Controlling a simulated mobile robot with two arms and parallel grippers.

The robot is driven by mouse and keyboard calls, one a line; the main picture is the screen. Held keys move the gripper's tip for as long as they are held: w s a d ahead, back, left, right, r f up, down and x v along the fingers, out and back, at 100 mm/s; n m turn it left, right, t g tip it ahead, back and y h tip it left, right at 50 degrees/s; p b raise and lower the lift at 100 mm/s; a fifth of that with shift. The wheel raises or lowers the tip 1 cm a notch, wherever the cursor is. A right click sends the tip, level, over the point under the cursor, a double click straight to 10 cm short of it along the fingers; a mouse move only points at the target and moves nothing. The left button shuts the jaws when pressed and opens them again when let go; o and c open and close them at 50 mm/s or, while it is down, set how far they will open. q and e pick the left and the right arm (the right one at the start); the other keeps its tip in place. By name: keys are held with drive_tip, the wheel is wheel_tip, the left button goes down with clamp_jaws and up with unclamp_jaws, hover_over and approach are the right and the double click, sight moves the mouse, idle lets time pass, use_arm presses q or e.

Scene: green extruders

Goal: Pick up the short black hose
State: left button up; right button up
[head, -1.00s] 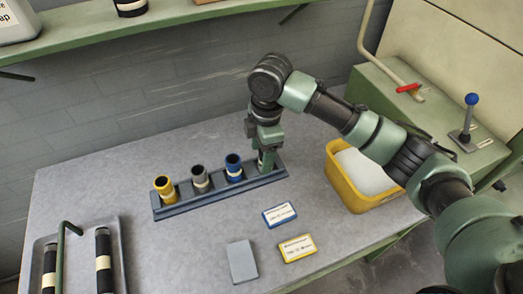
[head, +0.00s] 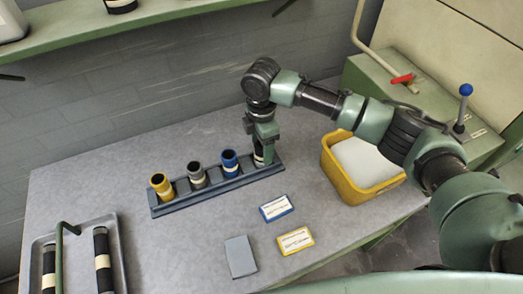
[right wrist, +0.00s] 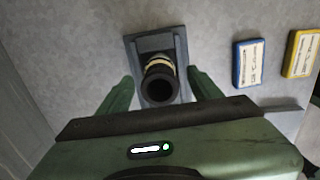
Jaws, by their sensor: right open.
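The short black hose (head: 259,157) stands upright in the right end slot of the blue-grey rack (head: 222,185). It has a cream band, and its open top shows in the right wrist view (right wrist: 159,84). My right gripper (head: 264,151) points down over that end of the rack and partly hides the hose. In the right wrist view its open green fingers (right wrist: 162,91) are on either side of the hose, with a visible gap on each side. My left gripper is not in view.
Yellow (head: 161,186), grey (head: 197,175) and blue (head: 230,162) hoses stand in the other slots. A yellow bin (head: 345,182) is to the right. Blue (head: 276,207) and yellow (head: 295,240) cards and a grey block (head: 240,256) lie in front. A tray (head: 122,270) holds long hoses.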

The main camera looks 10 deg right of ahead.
clamp_jaws()
